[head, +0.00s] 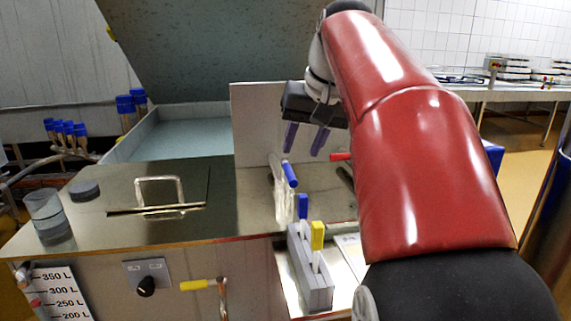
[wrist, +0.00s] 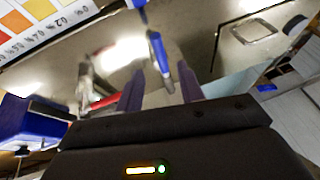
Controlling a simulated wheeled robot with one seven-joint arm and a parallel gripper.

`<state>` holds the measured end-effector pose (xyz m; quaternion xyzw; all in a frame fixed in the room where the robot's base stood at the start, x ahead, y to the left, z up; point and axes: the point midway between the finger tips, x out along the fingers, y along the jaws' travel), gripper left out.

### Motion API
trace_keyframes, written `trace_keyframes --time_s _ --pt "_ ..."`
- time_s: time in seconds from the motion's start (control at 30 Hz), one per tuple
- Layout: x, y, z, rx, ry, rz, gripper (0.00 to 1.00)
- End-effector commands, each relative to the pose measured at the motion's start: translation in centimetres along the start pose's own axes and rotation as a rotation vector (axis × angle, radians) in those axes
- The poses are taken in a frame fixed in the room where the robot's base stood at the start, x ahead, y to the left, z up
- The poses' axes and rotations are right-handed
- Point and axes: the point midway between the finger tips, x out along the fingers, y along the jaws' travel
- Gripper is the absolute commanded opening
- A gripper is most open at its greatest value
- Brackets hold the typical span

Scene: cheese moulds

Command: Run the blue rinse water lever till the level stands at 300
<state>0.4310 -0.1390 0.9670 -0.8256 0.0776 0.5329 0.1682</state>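The blue lever (head: 290,174) sits on a metal tap assembly on the steel counter, left of the red lever (head: 341,157). My gripper (head: 302,151) is open and empty above and behind the blue lever in the head view. In the wrist view the blue lever (wrist: 159,52) shows in line with the gap between my two fingers (wrist: 161,73); I cannot tell whether they touch it. The level scale (head: 62,297) at the lower left reads 350 L down to 200 L. A small red marker (head: 36,302) sits at its left edge, near the 250 L line; its exact reading is unclear.
A grey holder (head: 316,287) with blue- and yellow-handled tools stands in front of the tap. A yellow lever (head: 200,285) and a black knob (head: 146,286) are on the front panel. A clear beaker (head: 47,214) and a lidded hatch (head: 157,208) are at left.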

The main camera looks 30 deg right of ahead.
Motion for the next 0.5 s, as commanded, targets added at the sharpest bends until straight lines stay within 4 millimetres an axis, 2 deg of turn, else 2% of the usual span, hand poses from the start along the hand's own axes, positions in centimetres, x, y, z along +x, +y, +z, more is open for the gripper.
trace_keyframes --time_s 0.3,0.5 --pt "5.2 0.0 0.1 -0.001 -0.003 0.0 0.38" --pt "6.8 0.0 0.1 -0.001 -0.002 0.0 0.38"
